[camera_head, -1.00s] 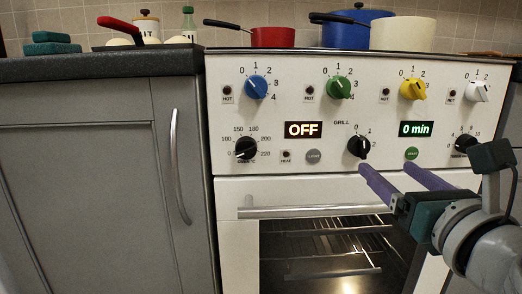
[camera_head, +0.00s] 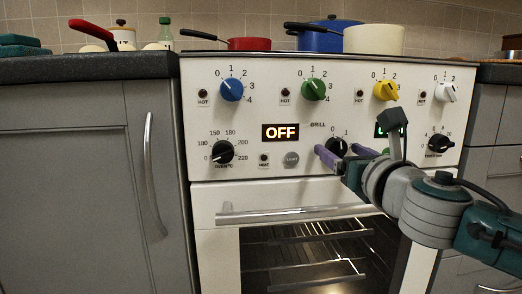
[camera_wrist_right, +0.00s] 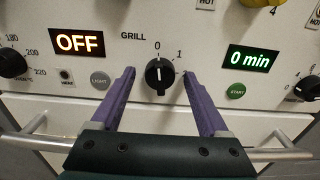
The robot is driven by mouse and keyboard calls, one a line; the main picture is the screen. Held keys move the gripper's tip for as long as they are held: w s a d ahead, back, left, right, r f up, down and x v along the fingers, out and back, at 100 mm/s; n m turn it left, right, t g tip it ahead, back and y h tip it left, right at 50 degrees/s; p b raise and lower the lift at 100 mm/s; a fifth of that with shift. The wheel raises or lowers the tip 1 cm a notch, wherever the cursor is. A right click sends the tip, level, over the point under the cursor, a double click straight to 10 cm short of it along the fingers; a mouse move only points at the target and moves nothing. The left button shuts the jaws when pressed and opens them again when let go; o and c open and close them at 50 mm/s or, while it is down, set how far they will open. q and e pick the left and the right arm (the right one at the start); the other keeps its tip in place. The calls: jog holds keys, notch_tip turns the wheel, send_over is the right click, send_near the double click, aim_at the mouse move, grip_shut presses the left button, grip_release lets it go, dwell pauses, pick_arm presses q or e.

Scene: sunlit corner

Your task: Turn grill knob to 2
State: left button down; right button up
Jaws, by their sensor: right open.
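The black grill knob (camera_head: 337,146) sits on the white cooker panel, under the word GRILL. In the right wrist view the knob (camera_wrist_right: 159,74) stands upright with its white mark toward 0. The 1 shows to its upper right; I cannot make out a 2, and the right finger covers that area. My right gripper (camera_head: 339,150) is open, its purple fingers on either side of the knob. The wrist view shows the fingertips (camera_wrist_right: 158,73) apart from the knob, with gaps on both sides. My left gripper is not in view.
The oven door handle (camera_head: 300,213) runs below the panel, under my right gripper. The oven knob (camera_head: 222,152) and a grey light button (camera_head: 291,159) are to the left. The green start button (camera_wrist_right: 236,91) is to the right. Pots, including a red pan (camera_head: 249,44), stand on top.

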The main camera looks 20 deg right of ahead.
grip_shut()
dwell(0.5)
jog(key=shift+m, duration=0.3)
jog(key=m, duration=1.9)
jog(key=shift+p, duration=0.35)
jog(key=shift+m, duration=0.3)
